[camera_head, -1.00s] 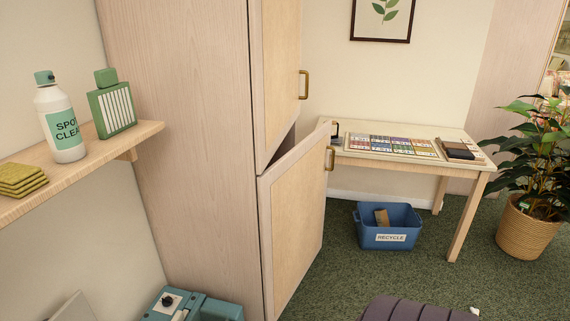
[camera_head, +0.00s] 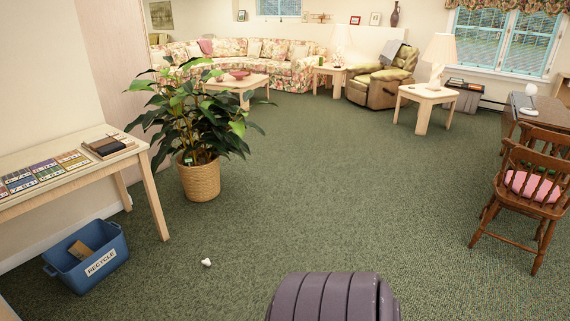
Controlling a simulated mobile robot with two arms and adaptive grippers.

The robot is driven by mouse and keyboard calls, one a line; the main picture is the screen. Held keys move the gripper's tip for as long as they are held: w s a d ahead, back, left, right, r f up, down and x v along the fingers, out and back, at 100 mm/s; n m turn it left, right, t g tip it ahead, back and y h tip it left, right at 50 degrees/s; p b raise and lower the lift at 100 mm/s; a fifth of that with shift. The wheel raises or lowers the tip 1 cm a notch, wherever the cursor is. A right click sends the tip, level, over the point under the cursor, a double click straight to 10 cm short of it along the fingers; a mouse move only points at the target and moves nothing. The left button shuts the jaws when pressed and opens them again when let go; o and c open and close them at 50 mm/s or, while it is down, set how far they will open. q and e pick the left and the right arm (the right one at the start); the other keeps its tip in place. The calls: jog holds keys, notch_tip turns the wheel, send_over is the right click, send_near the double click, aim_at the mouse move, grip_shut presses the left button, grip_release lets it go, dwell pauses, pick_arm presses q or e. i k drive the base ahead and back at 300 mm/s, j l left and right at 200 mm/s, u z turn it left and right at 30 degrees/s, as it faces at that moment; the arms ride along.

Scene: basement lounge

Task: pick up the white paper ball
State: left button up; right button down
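The white paper ball (camera_head: 206,262) is a small crumpled lump on the green carpet. It lies in the lower middle-left of the head view, to the right of the blue recycle bin and in front of the potted plant. Nothing covers it. Neither of my grippers shows in the view.
A blue recycle bin (camera_head: 86,257) with a brown item inside stands beside a table (camera_head: 157,205) at the left. A potted plant (camera_head: 199,181) stands behind the ball. A wooden chair (camera_head: 530,196) is at the right. The carpet (camera_head: 350,190) in the middle is open.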

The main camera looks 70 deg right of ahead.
aim_at(207, 262)
jog(key=z, duration=1.75)
jog(key=i+l, duration=0.1)
jog(key=i+u, duration=0.05)
